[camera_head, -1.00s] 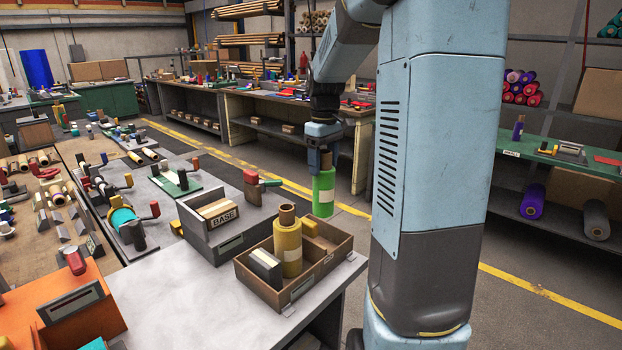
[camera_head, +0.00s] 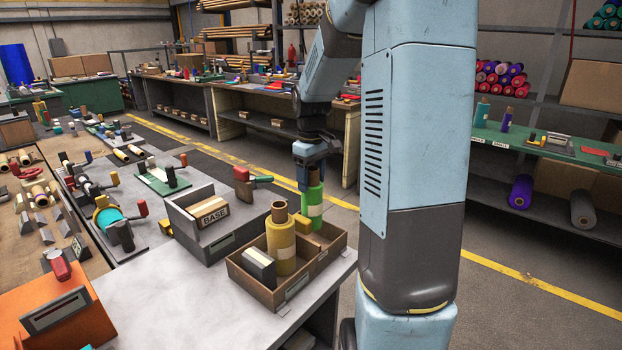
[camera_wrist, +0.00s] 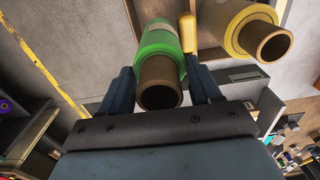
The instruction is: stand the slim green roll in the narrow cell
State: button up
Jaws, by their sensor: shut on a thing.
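The slim green roll (camera_head: 314,205) with a pale label band hangs upright in my gripper (camera_head: 311,178), which is shut on its brown core end. Its lower end is near the far right corner of the brown tray (camera_head: 326,266); I cannot tell whether it is over or behind the tray wall. The wrist view shows the green roll (camera_wrist: 160,43) between the two fingers of my gripper (camera_wrist: 160,88). The tray has a divider. A thicker yellow roll (camera_head: 281,250) stands in it; it also shows in the wrist view (camera_wrist: 228,22). The narrow cell's floor is hidden.
In the tray are a black-and-white block (camera_head: 259,267) and a small yellow block (camera_head: 303,224) beside the yellow roll. The grey table (camera_head: 180,305) is clear in front.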

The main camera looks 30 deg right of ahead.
aim_at(312, 198)
dwell(0.4)
jog(key=shift+s+f, duration=0.1)
jog(key=shift+f, duration=3.35)
jog(key=o, duration=1.4)
jog(key=shift+c, duration=0.2)
notch_tip(312, 198, up, 14)
jog(key=shift+f, duration=0.2)
